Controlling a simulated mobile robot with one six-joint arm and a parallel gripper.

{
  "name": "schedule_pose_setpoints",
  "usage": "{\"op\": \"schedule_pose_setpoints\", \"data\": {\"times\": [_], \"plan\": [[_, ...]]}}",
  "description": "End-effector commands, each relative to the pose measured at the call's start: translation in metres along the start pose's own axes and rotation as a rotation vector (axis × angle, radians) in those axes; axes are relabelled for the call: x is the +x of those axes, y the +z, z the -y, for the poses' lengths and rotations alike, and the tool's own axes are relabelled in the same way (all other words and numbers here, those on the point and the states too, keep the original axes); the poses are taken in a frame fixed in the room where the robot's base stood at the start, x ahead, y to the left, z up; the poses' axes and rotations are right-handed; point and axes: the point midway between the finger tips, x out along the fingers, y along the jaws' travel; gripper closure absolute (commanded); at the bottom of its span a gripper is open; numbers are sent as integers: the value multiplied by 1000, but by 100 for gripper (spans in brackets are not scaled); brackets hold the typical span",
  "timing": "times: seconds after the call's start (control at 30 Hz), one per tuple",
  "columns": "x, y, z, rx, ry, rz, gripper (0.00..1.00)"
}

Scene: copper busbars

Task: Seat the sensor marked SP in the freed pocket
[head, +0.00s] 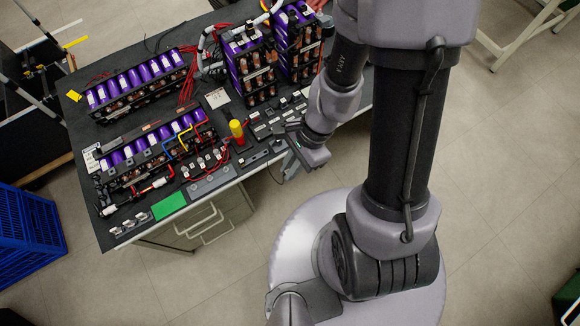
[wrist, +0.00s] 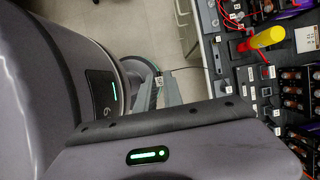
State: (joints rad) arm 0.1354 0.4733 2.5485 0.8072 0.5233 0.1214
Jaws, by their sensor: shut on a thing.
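My gripper (head: 291,160) hangs just off the front edge of the bench in the head view, right of the yellow-handled tool. In the wrist view its grey fingers (wrist: 172,92) are shut on a small dark piece with a white label (wrist: 159,80). The label is too small to read, so I cannot tell whether it says SP. Small dark blocks with pale labels (head: 262,130) lie along the bench front. They also show in the wrist view (wrist: 251,92). I cannot make out which pocket is empty.
The dark bench (head: 146,208) carries purple battery modules (head: 135,78), cables and copper parts. A yellow-handled tool (head: 237,131) stands up left of my gripper, and shows in the wrist view (wrist: 267,37). A green pad (head: 168,206) lies front left.

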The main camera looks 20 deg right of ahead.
Motion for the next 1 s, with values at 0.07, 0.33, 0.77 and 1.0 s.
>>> {"op": "schedule_pose_setpoints", "data": {"times": [0.07,0.33,0.77,1.0], "plan": [[-28,12,0,1,-1,0,100],[-91,38,0,0,0,0,100],[-155,64,0,1,0,1,100],[-154,62,3,1,0,1,100]]}}
